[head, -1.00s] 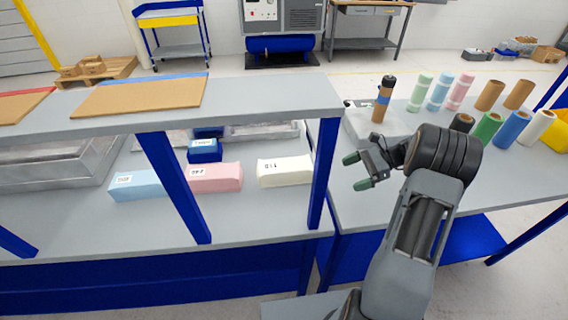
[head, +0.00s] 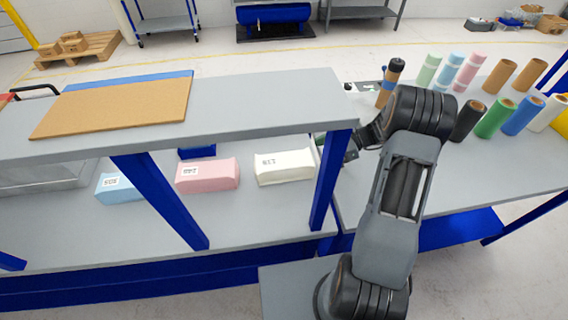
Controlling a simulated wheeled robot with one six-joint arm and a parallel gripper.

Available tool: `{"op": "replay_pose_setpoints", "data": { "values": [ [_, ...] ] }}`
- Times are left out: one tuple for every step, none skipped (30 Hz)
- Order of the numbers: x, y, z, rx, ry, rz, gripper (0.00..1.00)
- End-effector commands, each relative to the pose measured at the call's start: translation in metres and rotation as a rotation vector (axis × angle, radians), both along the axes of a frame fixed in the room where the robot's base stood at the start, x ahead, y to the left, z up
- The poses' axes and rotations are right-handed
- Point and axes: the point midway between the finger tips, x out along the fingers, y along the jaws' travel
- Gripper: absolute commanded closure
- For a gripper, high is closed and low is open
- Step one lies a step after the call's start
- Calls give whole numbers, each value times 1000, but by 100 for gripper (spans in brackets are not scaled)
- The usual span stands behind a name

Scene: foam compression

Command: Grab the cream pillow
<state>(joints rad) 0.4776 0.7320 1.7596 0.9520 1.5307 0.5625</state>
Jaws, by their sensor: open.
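The cream pillow (head: 285,167) is a pale block with a dark printed label. It lies on the lower bench surface under the raised shelf, to the right of the pink block. My gripper (head: 335,147) is to the right of the pillow, beside the blue shelf post, and apart from the pillow. The post and my own arm partly hide the gripper. It is open, and nothing shows between its fingers.
A pink block (head: 207,175) and a light blue block (head: 119,187) lie left of the pillow. The blue post (head: 330,180) stands right of the pillow, and the grey shelf (head: 250,105) is above it. Several coloured rolls (head: 495,117) stand on the right bench.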

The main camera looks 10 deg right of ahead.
Motion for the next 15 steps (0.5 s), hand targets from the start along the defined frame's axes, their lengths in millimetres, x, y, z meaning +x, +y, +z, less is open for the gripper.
{"op": "replay_pose_setpoints", "data": {
  "values": [
    [0, 4, -1, 1, 0, 1, 0],
    [0, 6, -1, 1, 0, 1, 0],
    [0, 7, -2, 1, 0, 1, 0],
    [0, 8, -3, 1, 1, 2, 0],
    [0, 9, -3, 0, 1, 2, 0],
    [0, 12, -4, 0, 1, 3, 0],
    [-1, 14, -4, 0, 2, 4, 0],
    [-1, 17, -5, 1, 3, 4, 0],
    [-1, 22, -7, 2, 4, 4, 0],
    [-1, 26, -8, 1, 4, 5, 0],
    [0, 31, -10, 1, 3, 5, 0],
    [-1, 36, -12, 1, 4, 5, 0],
    [-1, 39, -14, 1, 4, 5, 0],
    [-1, 43, -16, 1, 4, 4, 0],
    [-1, 47, -18, 1, 3, 4, 0]
  ]
}}
